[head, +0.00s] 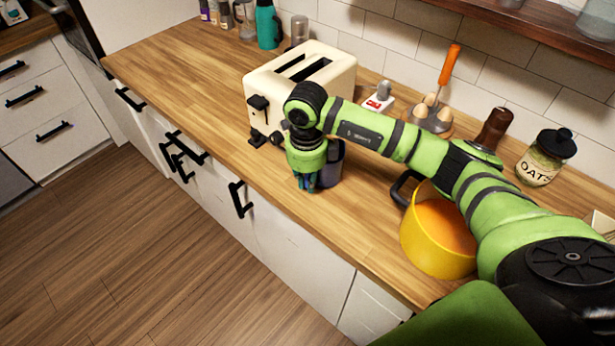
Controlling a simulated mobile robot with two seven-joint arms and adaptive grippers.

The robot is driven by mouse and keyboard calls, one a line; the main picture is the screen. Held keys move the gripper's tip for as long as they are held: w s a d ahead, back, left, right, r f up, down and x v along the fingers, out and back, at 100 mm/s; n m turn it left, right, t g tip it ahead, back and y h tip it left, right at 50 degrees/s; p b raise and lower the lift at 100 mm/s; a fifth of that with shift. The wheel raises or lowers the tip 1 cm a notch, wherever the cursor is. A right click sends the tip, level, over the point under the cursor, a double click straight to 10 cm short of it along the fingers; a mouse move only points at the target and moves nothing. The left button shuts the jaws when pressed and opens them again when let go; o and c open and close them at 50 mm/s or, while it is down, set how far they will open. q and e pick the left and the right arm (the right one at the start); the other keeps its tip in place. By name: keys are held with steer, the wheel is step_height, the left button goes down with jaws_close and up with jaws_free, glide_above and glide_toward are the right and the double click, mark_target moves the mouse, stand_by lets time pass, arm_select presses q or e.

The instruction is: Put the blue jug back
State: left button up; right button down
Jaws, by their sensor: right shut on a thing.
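The blue jug (331,166) looks dark blue-grey and stands upright at the worktop's front part, just in front of the toaster. It is partly hidden behind my right gripper (307,182). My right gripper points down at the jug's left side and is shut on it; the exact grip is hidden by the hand. I cannot tell whether the jug's base touches the worktop. My left gripper is not in view.
A cream toaster (300,84) stands close behind my right gripper. An oats jar (545,158) and a brown mill (494,128) stand near the wall. The worktop (185,75) left of the toaster is clear.

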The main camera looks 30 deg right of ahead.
steer(key=shift+f, duration=0.2)
steer(key=c, duration=1.3)
jaws_free()
steer(key=shift+o, duration=0.2)
steer(key=shift+r, duration=0.1)
steer(key=shift+r, duration=0.25)
step_height(320, 180, up, 11)
steer(key=b, duration=0.3)
steer(key=shift+a+f+b, duration=0.15)
steer(key=shift+f+b, duration=0.05)
steer(key=shift+b, duration=0.1)
steer(key=shift+s+r, duration=0.1)
steer(key=shift+r, duration=0.5)
